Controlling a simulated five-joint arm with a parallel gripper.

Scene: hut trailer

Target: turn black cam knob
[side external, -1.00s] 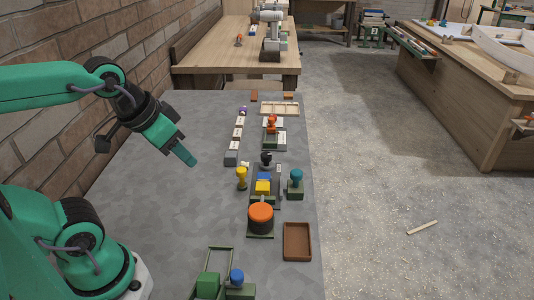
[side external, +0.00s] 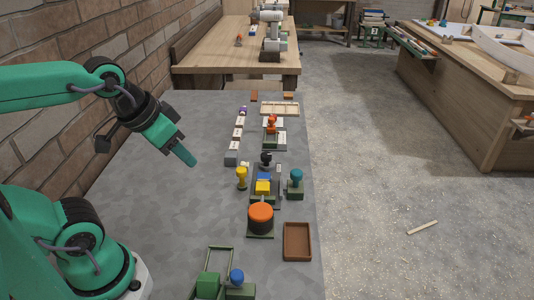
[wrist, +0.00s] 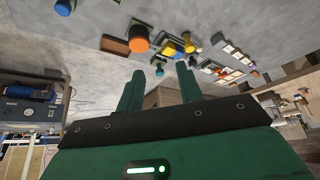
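The black cam knob (side external: 266,158) stands upright among the fixtures along the right part of the grey table in the side external view. A small dark shape (wrist: 193,61) in the wrist view may be it, but it is too small to be sure. My gripper (side external: 188,158) is up and to the left of the knob, apart from it, over bare table. In the wrist view my gripper (wrist: 160,80) has its two green fingers apart with nothing between them.
Near the knob are a yellow knob (side external: 241,175), a teal knob (side external: 296,176), a yellow block (side external: 263,187) and a large orange knob (side external: 261,216). A brown tray (side external: 297,241) and a blue knob (side external: 237,276) lie nearer. The table's left side is clear.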

